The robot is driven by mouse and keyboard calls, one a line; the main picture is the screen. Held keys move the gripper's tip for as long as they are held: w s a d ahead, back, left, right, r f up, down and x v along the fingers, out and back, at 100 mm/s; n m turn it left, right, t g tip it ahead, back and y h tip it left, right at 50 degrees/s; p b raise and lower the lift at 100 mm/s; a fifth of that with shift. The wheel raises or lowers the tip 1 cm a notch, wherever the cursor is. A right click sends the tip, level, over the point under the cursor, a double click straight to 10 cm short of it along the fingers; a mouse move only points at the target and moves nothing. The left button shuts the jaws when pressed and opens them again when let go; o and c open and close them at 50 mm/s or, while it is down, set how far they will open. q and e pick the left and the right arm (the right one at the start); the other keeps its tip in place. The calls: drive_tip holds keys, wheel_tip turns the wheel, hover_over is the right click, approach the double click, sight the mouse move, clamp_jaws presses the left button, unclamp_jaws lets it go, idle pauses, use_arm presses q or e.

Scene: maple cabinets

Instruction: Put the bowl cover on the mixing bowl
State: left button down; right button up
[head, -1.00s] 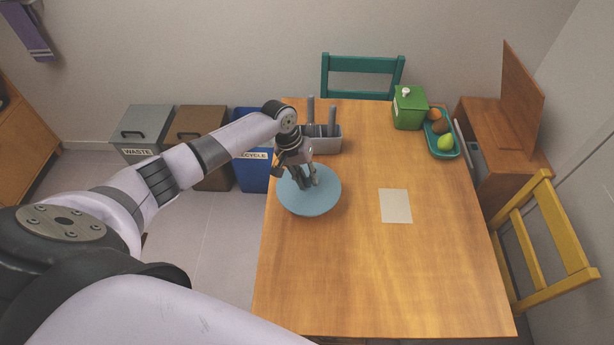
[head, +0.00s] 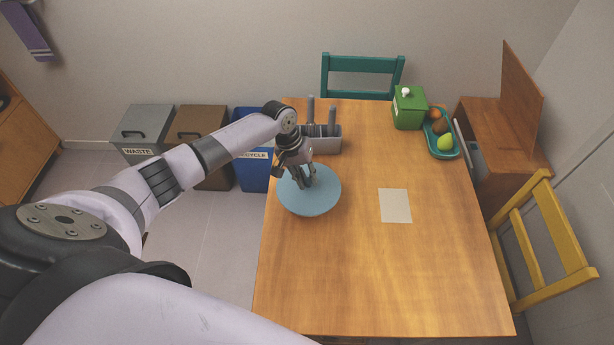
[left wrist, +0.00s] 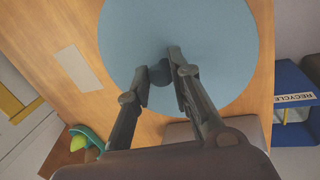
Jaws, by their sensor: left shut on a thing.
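The bowl cover (head: 312,202) is a round blue disc at the left side of the table. It also shows in the left wrist view (left wrist: 222,40), filling the upper middle. My left gripper (head: 308,182) points down at the cover's middle. In the left wrist view its fingers (left wrist: 164,72) are shut on the cover's dark round knob (left wrist: 160,72). The mixing bowl is not visible; I cannot tell whether it is under the cover. My right gripper is not in view.
A grey caddy (head: 328,146) with upright dark items stands just behind the cover. A pale sheet (head: 395,206) lies right of it. A green box (head: 409,108) and a teal fruit tray (head: 444,155) are at the back right. The table's front is clear.

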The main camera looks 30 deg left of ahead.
use_arm(q)
drive_tip(key=shift+f, duration=0.1)
idle(0.3)
drive_tip(key=c, duration=1.4)
unclamp_jaws()
drive_tip(key=shift+o, duration=0.2)
drive_tip(key=v, duration=1.2)
